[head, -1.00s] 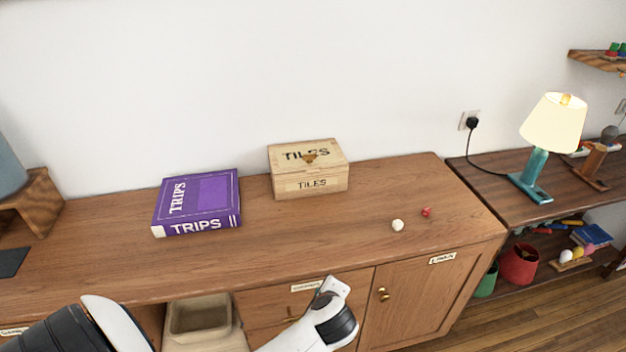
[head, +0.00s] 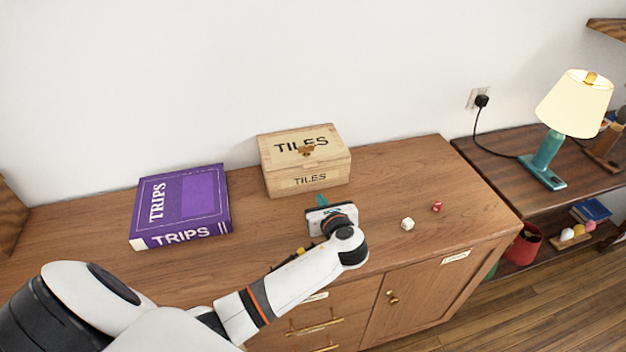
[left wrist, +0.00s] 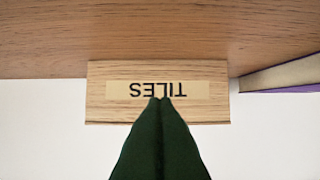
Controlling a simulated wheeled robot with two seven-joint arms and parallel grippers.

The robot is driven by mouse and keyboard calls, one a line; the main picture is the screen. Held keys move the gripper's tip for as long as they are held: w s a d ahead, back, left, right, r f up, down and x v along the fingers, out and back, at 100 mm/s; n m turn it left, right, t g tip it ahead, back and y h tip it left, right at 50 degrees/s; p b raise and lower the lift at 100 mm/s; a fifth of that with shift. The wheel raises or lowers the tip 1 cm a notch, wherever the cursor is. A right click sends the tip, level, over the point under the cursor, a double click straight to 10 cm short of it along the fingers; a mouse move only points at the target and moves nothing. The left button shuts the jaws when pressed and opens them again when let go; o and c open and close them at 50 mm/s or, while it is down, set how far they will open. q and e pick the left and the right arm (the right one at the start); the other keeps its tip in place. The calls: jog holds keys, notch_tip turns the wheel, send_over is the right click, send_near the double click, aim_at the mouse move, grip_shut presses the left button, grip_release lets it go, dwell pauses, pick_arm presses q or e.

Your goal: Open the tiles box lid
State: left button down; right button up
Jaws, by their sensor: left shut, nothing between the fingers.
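The tiles box (head: 308,180) is a light wooden box on the cabinet top, against the wall. Its lid (head: 285,147) is closed and has a small brass-coloured knob (head: 306,150) in the middle. My left gripper (head: 322,201) is just in front of the box, at its near side, shut and empty. In the left wrist view the box front (left wrist: 100,72) shows upside down with its TILES label, and the dark green fingertips (left wrist: 160,100) are together in front of it. I cannot tell whether they touch it. My right gripper is not in view.
A lit lamp (head: 548,150) stands on the lower shelf unit at right.

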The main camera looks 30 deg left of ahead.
aim_at(308, 171)
pick_arm(q)
jog(key=x, duration=0.4)
jog(key=shift+a+r, duration=0.1)
jog(key=x, duration=0.4)
jog(key=r+p, duration=0.2)
jog(key=shift+w+a+r, duration=0.2)
jog(key=shift+w+r, duration=0.05)
jog(key=shift+r, duration=0.05)
jog(key=shift+s+r, duration=0.1)
jog(key=shift+r, duration=0.4)
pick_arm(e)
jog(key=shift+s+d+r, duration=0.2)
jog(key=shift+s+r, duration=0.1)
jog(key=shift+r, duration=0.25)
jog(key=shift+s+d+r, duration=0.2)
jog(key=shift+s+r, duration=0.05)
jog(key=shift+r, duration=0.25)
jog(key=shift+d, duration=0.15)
